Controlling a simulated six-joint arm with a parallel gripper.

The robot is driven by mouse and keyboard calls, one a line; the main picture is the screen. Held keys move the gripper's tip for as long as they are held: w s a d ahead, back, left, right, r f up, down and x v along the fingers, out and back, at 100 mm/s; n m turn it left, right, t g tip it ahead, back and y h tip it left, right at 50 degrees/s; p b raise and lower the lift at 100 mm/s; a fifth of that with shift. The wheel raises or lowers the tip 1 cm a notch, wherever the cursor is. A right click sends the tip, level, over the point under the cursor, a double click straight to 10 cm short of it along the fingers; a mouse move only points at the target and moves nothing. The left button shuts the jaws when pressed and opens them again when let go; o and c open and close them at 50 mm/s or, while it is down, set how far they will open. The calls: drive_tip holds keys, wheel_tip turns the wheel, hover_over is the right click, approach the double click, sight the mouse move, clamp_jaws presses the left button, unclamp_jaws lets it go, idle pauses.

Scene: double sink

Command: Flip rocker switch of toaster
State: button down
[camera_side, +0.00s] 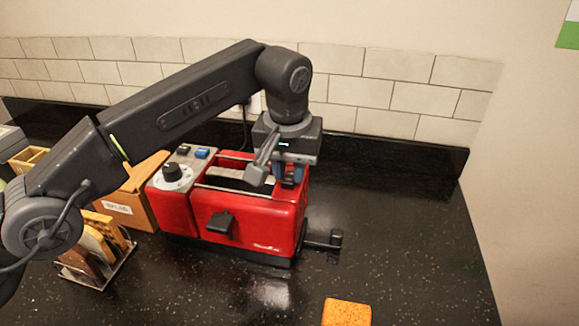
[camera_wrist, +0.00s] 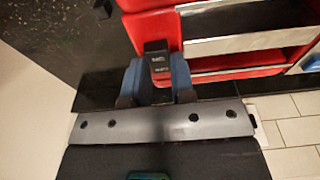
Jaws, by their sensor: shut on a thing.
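The red toaster (camera_side: 262,228) stands on the dark counter, and part of its red top (camera_wrist: 152,28) shows in the wrist view. A black rocker switch (camera_wrist: 156,55) with small pale lettering sits on the toaster's top near one end. In the side view the switch (camera_side: 289,182) is partly hidden by my gripper (camera_side: 287,174). My gripper points down over the toaster's right end. In the wrist view my gripper's (camera_wrist: 157,77) blue fingers lie on both sides of the black switch and are shut on it. The switch's tilt is hard to tell.
A toast rack (camera_side: 121,262) and a cardboard box (camera_side: 141,205) stand left of the toaster. A black lever (camera_side: 220,223) sticks out in front and another black part (camera_side: 325,240) at the right. An orange sponge (camera_side: 347,313) lies in front. The counter at right is clear.

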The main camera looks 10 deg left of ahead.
drive_tip(key=c, duration=1)
unclamp_jaws()
drive_tip(key=shift+o, duration=0.2)
drive_tip(key=shift+r+t, duration=0.1)
drive_tip(key=shift+t, duration=0.2)
